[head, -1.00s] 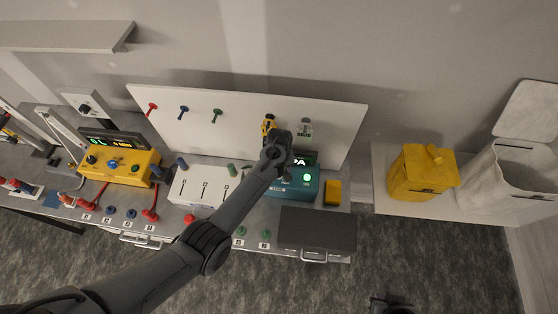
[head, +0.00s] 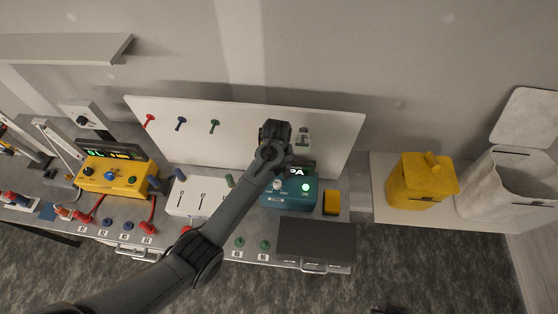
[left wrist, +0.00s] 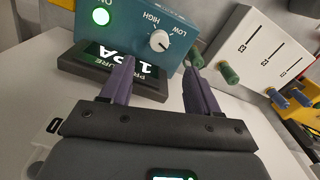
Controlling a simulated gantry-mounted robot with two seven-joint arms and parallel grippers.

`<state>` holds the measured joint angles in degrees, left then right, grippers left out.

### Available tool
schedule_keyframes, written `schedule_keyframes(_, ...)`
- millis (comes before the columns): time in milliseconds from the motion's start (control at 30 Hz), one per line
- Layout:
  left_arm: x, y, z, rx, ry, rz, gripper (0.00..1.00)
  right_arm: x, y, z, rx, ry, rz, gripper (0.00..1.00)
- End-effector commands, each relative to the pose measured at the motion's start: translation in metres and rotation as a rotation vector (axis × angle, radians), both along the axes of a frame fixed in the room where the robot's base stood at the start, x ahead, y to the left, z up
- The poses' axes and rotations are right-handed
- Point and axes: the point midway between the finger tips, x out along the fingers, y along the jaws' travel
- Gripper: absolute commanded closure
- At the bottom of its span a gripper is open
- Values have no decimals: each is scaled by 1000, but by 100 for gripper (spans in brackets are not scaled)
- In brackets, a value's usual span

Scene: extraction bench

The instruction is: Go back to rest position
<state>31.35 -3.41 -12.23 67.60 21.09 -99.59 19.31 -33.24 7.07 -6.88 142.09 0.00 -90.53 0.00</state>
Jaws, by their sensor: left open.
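My left gripper (head: 272,134) is at the end of the arm that reaches across the bench, in front of the white back panel (head: 330,120). Its fingertips are hidden in the head view. In the left wrist view my left gripper (left wrist: 158,70) has its two purple fingers apart with nothing held between them. Beyond them is a teal box (left wrist: 150,30) with a lit green button and a LOW/HIGH knob. A dark pressure display (left wrist: 115,75) lies behind the fingers. The teal box (head: 300,197) also shows in the head view, partly behind my arm. My right gripper is not visible.
A yellow instrument (head: 115,177) and a white slotted box (head: 187,199) stand left of my arm. A dark grey box (head: 317,238) stands at the front right. A yellow bin (head: 420,185) and a whitish open container (head: 495,185) are farther right. Floor (head: 420,265) shows in front.

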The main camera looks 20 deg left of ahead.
Motion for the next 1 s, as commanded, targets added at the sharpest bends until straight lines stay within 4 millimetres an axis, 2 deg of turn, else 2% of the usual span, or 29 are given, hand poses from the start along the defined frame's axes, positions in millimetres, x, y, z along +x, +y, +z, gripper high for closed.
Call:
schedule_keyframes(200, -5, 0, -6, 0, 11, 0, 39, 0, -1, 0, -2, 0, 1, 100)
schedule_keyframes(267, -13, 0, -16, 1, 29, 0, 39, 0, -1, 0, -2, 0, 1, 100)
schedule_keyframes(367, -35, 3, -42, 4, 78, 2, 39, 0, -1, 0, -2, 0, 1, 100)
schedule_keyframes(467, -73, 9, -81, 9, 153, 8, 39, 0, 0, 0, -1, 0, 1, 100)
schedule_keyframes(567, -129, 18, -123, 14, 232, 15, 39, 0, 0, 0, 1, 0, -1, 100)
schedule_keyframes(600, -155, 23, -138, 14, 258, 15, 39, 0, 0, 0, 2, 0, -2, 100)
schedule_keyframes(700, -213, 33, -160, 10, 286, -1, 39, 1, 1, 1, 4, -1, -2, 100)
schedule_keyframes(800, -264, 42, -165, 6, 281, -42, 39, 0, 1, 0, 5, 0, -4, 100)
schedule_keyframes(867, -291, 48, -161, 4, 264, -81, 39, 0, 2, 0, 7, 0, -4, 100)
schedule_keyframes(900, -307, 51, -156, 2, 247, -110, 39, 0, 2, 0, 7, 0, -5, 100)
schedule_keyframes(1000, -338, 57, -130, 1, 178, -201, 39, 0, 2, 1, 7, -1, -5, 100)
